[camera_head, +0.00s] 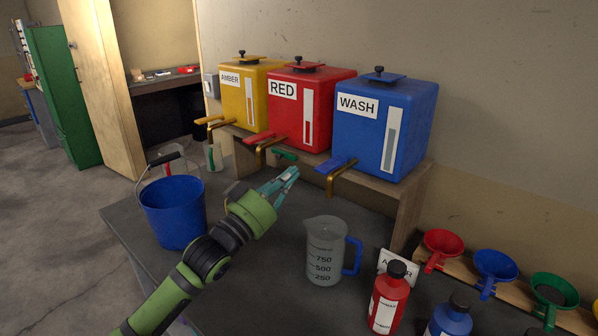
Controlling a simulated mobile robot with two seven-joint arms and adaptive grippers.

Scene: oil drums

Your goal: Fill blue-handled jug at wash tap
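The blue-handled jug (324,252) is clear, has volume marks and stands upright on the dark bench. Its handle (353,256) points right. I see no liquid in it. The blue WASH tank (408,130) sits on the shelf at the right, with its wash tap (338,172) and blue lever above and behind the jug. My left gripper (287,178) has teal fingers pointing up and right, left of the wash tap and up-left of the jug, apart from the jug. My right gripper is out of view.
Yellow AMBER (248,95) and red RED (318,120) tanks stand left of WASH. A blue bucket (172,215) stands on the bench at left. A red bottle (388,300), a blue bottle (451,318) and coloured funnels (495,268) crowd the right.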

